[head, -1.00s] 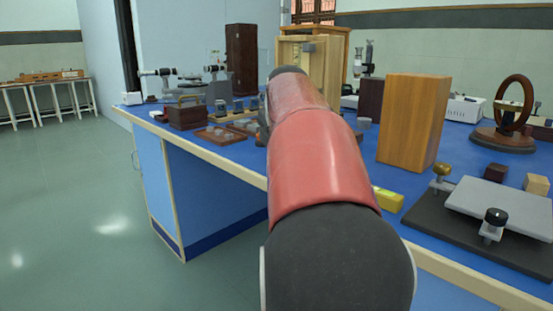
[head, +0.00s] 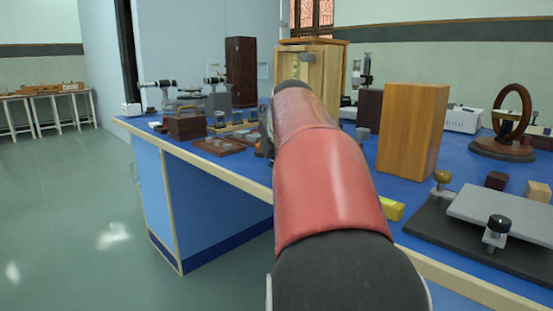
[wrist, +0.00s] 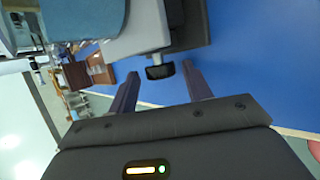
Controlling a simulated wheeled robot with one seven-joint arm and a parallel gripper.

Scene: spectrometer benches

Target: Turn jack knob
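In the wrist view a jack shows sideways: a grey platform (wrist: 140,32), a dark base (wrist: 192,22) and a black knob (wrist: 160,72) between them. A blue-grey block (wrist: 82,18) is against the platform. My gripper (wrist: 160,83) is open, its two dark fingers apart, with the knob just ahead of the gap and not gripped. In the head view my red and black arm hides the gripper and this knob. Another jack with a bare grey platform (head: 510,208), a black knob (head: 498,225) and a brass knob (head: 442,178) stands at the right.
A wooden block (head: 412,130) and a yellow object (head: 392,208) stand right of my arm. A ring on a stand (head: 512,112) is behind the right jack. Wooden trays (head: 218,146) and a spectrometer (head: 185,95) are at the left. Open floor (head: 75,215) lies left of the bench.

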